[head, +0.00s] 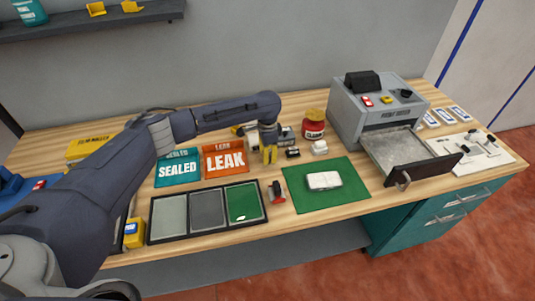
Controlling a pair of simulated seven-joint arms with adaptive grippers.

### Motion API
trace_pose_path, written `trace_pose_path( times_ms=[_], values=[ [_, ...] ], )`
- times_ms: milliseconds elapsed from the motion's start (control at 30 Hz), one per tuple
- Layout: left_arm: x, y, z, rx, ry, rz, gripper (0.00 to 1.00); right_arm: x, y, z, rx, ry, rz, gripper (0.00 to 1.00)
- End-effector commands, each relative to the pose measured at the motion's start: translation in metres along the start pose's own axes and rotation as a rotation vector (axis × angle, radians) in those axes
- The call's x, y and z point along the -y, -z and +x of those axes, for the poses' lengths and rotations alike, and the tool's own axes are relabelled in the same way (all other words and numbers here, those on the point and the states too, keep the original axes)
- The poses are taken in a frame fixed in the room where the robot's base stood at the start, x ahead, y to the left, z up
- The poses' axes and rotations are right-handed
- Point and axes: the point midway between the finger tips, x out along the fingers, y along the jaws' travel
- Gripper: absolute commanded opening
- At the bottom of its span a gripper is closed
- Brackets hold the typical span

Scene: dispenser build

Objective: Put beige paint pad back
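No pad in the head view is clearly beige. A black tray (204,233) with three compartments lies at the front left, holding a pale grey panel (168,217), a dark grey panel (207,209) and a green panel (243,203). An off-white rounded block (323,181) lies on the green mat (350,196). A smaller off-white piece (320,147) lies behind the mat. My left gripper (269,158) has yellow fingertips and points down behind the mat's left corner. Whether it is open or holds something is too small to tell. My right gripper is out of view.
Teal SEALED (178,170) and orange LEAK (225,160) bins stand behind the tray. A red-lidded jar (313,126) stands behind the mat. A grey machine (375,108) with an open drawer (405,150) is at right. A red-black piece (276,191) sits between tray and mat.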

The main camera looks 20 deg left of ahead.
Motion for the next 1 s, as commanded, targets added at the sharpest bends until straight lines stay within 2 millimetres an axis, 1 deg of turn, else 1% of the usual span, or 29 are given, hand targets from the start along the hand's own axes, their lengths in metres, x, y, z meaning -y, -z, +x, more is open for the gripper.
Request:
trace_pose_path(
  times_ms=[433, 1000],
  values=[
    [0.0000, 0.0001, 0.0006, 0.000, 0.000, 0.000, 0.11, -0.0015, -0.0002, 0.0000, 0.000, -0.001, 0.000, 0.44],
    [0.0002, 0.0001, 0.0074, 0.000, 0.000, 0.000, 0.11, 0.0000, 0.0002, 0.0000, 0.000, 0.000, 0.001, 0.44]
  ],
)
